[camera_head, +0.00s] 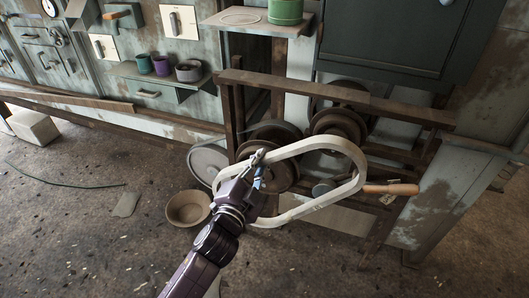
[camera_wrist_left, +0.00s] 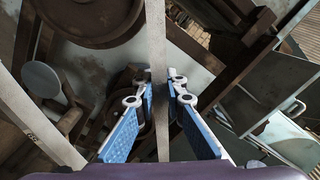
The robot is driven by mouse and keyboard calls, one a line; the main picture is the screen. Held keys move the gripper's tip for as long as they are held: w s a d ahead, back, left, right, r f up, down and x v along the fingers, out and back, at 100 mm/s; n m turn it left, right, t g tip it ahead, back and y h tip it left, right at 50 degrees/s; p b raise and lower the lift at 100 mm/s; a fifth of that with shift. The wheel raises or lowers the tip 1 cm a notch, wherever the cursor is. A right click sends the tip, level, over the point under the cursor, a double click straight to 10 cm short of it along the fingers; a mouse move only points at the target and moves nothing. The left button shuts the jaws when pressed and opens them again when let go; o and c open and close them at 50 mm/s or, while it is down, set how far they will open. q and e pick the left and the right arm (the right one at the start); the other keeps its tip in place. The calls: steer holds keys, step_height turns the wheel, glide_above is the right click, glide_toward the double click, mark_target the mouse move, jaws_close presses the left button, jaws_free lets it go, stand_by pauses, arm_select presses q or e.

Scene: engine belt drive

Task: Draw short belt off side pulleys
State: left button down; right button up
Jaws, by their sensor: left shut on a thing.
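The short belt (camera_head: 335,144) is a pale, long loop. In the head view it hangs in front of the rack and its pulleys. My left gripper (camera_head: 258,161) is shut on the loop's upper left run. In the left wrist view the belt (camera_wrist_left: 156,35) passes as a pale strip between the blue-padded fingers of my left gripper (camera_wrist_left: 161,80). Dark brown pulleys, one higher (camera_head: 338,122) and one lower (camera_head: 282,176), show behind and through the loop. I cannot tell whether the belt touches any pulley. My right gripper is not in view.
A wooden handle (camera_head: 392,189) sticks out at the loop's right end. A brown beam (camera_head: 330,93) crosses above the pulleys. A round bowl (camera_head: 187,208) stands on the floor left of my gripper. The floor further left is mostly clear, with a thin green strip (camera_head: 60,180).

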arm_select(q)
steer(key=p+v, duration=0.1)
steer(key=v, duration=0.5)
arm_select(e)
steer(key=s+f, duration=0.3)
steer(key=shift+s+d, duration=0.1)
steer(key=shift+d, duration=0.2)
